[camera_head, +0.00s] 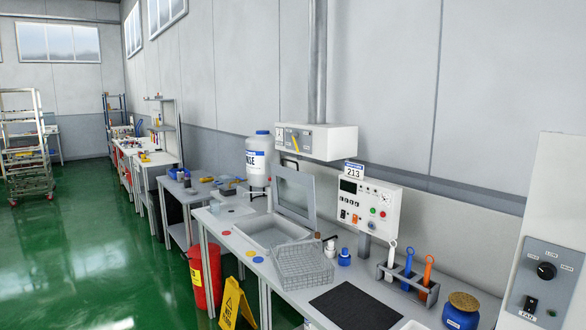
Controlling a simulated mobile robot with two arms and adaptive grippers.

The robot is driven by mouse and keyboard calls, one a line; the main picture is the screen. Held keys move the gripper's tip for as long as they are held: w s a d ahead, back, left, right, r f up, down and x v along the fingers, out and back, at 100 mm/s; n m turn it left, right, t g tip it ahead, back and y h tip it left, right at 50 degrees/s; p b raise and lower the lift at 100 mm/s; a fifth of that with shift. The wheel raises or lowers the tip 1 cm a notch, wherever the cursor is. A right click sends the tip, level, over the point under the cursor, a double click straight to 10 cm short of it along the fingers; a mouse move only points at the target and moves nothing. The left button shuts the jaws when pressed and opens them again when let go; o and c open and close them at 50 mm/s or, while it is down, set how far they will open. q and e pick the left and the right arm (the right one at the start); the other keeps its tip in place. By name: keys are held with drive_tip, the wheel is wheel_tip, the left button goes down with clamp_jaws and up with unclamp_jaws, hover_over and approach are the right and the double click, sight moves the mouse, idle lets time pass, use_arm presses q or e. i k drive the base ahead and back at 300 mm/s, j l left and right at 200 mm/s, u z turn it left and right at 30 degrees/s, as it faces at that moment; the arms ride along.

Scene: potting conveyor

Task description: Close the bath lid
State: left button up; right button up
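The bath (250,226) is a pale rectangular basin set into the white bench in the middle of the view. Its lid (295,190) is a grey-framed, see-through panel. The lid stands raised, tilted up along the far side of the bath, so the bath is open on top. The inside of the bath looks pale grey; I cannot tell whether it holds liquid. Neither of my grippers shows in the head view.
A wire basket (303,266) stands at the bath's near right side. A white rinse container (258,158) stands behind left. A control panel (368,207) marked 213 and tool rack (407,282) are to the right. A red bin (205,276) and yellow floor sign (236,305) stand in front.

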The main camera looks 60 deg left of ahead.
sight(306, 179)
drive_tip(key=u, duration=1.8)
drive_tip(key=i+j+z, duration=0.15)
drive_tip(key=z, duration=0.25)
drive_tip(key=i+j+z, duration=0.2)
drive_tip(key=z, duration=0.25)
